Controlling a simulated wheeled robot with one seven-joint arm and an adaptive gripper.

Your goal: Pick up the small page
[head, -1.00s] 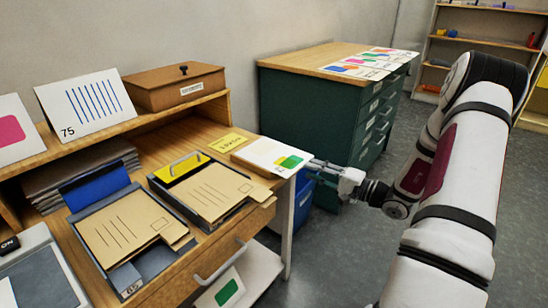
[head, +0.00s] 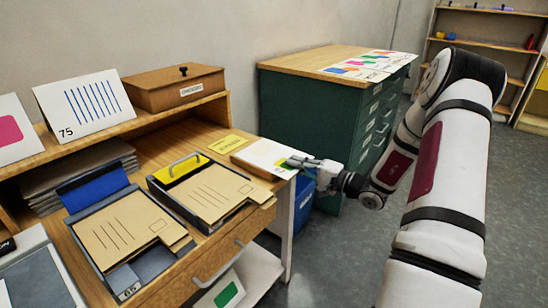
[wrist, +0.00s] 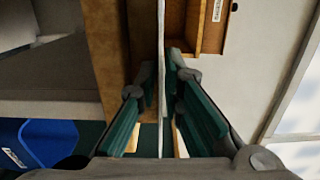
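The small page (head: 262,153) is white with a green shape at its right end. It lies flat at the right end of the wooden desk, and that end reaches the desk edge. My gripper (head: 298,162) is at this end and hides part of the green shape. In the wrist view, the page (wrist: 160,40) shows edge-on as a thin white strip between the two teal finger pads of my gripper (wrist: 161,70). The fingers are open, one on each side, with narrow gaps to the page.
A yellow label card (head: 229,144) lies just behind the page. Two trays with brown envelopes (head: 215,190) are left of it. A blue bin (head: 303,195) stands below my gripper. A green cabinet (head: 310,115) with several pages on top stands behind.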

